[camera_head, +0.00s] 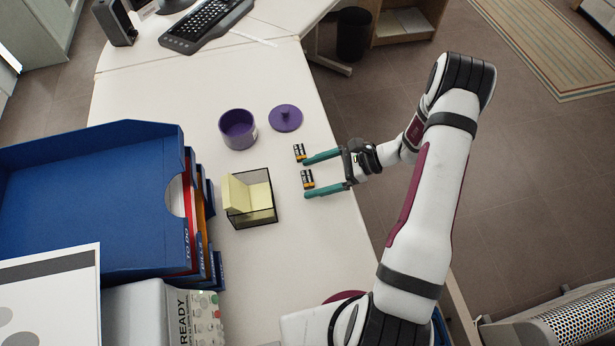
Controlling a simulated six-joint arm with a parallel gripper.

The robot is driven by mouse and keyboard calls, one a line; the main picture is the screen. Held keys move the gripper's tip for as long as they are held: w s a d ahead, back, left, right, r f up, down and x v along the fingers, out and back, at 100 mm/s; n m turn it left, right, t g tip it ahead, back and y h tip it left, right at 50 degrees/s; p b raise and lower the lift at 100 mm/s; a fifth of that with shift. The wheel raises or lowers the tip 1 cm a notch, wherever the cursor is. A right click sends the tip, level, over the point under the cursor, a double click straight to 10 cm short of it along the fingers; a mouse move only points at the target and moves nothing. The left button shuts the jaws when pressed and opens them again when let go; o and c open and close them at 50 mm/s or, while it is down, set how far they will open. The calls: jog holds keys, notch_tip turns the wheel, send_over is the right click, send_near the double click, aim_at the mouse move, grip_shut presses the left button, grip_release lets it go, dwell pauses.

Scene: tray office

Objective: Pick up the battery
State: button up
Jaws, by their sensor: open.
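Two small batteries with dark and yellowish markings lie on the white desk. One battery (307,180) is between the tips of my gripper's two teal fingers. The other battery (299,152) is just beyond the upper finger's tip, outside the jaws. My gripper (307,178) reaches in from the right with its fingers spread apart, one on each side of the nearer battery. I see no clear contact with it. The height of the fingertips above the desk is hard to tell.
A purple cup (238,129) and its purple lid (285,118) sit beyond the batteries. A dark mesh note holder (262,215) with yellow notes stands to the left. Blue stacked trays (95,205) fill the far left. The desk (285,275) in front is clear.

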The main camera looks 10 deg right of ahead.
jog(key=c, duration=1.4)
jog(key=shift+c, duration=0.2)
jog(key=shift+r, duration=0.15)
jog(key=shift+r, duration=0.3)
jog(key=r, duration=0.2)
jog(key=d+r, duration=0.1)
jog(key=r, duration=0.1)
jog(key=shift+s+d, duration=0.1)
jog(key=shift+s, duration=0.15)
grip_shut()
jog(key=s+d+r, duration=0.6)
jog(key=d, duration=0.2)
jog(key=shift+d, duration=0.35)
jog(key=shift+r, duration=0.1)
